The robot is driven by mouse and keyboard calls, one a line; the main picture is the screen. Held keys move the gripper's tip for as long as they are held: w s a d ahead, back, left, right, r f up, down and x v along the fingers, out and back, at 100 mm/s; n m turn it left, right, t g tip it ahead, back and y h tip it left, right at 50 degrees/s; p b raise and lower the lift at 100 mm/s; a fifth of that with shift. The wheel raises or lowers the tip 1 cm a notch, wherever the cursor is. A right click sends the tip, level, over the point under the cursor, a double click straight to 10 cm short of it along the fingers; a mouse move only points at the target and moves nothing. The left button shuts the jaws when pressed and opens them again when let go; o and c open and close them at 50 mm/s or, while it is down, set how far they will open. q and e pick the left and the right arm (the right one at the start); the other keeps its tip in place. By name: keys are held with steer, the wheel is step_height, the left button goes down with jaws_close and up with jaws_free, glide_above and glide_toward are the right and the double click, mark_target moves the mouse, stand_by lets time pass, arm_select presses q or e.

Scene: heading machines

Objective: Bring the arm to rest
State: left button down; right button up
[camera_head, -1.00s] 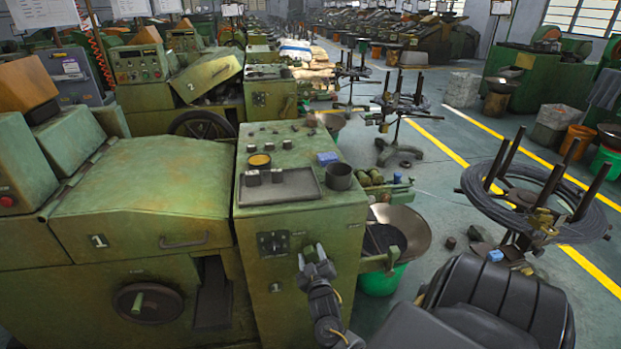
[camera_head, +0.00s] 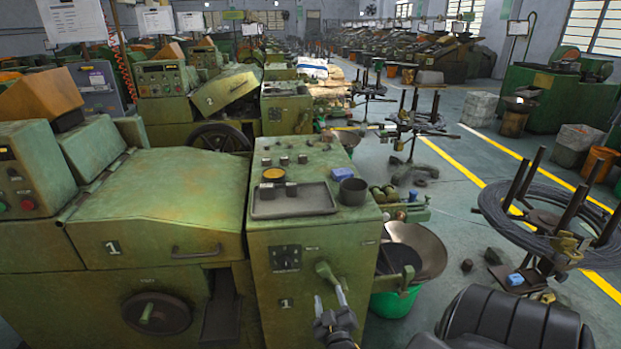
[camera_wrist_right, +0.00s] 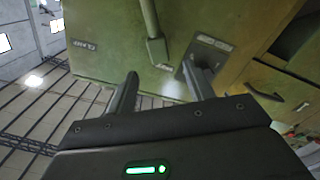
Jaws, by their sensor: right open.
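My right gripper (camera_head: 329,299) shows low in the middle of the head view, in front of the front panel of machine 1 (camera_head: 310,250). Its two fingers are apart with nothing between them. In the right wrist view the open fingers (camera_wrist_right: 161,77) point toward the green panel. I cannot tell whether a finger touches the panel. My left gripper is out of view.
A tray (camera_head: 293,203), a dark cup (camera_head: 353,191) and a blue block (camera_head: 341,173) are on the machine top. A metal bowl (camera_head: 431,248) over a green bucket (camera_head: 394,303) stands right of it. A black seat (camera_head: 515,325) and a wire coil stand (camera_head: 580,240) are farther right.

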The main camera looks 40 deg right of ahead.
steer(key=s+a+f+n+g+y, duration=0.1)
steer(key=s+a+f+g+y, duration=0.15)
steer(key=f, duration=0.65)
steer(key=s+a+f+g+y, duration=0.15)
steer(key=a+f, duration=0.25)
steer(key=f, duration=0.4)
steer(key=s+a+f+n+g+y, duration=0.1)
steer(key=s+a+f+y, duration=0.2)
steer(key=f, duration=0.6)
steer(key=s+a+f+g+y, duration=0.1)
steer(key=s+a+f+g, duration=0.1)
steer(key=s+f, duration=0.3)
steer(key=s+a+f+n+g+y, duration=0.1)
steer(key=s+a+f+g, duration=0.2)
steer(key=s, duration=1.1)
steer(key=s+a+f+g+y, duration=0.2)
steer(key=s+a+f+g, duration=0.1)
steer(key=s+f, duration=0.5)
steer(key=shift+s+f+n, duration=0.2)
steer(key=shift+s+n, duration=0.2)
steer(key=shift+s, duration=0.25)
steer(key=shift+c, duration=0.2)
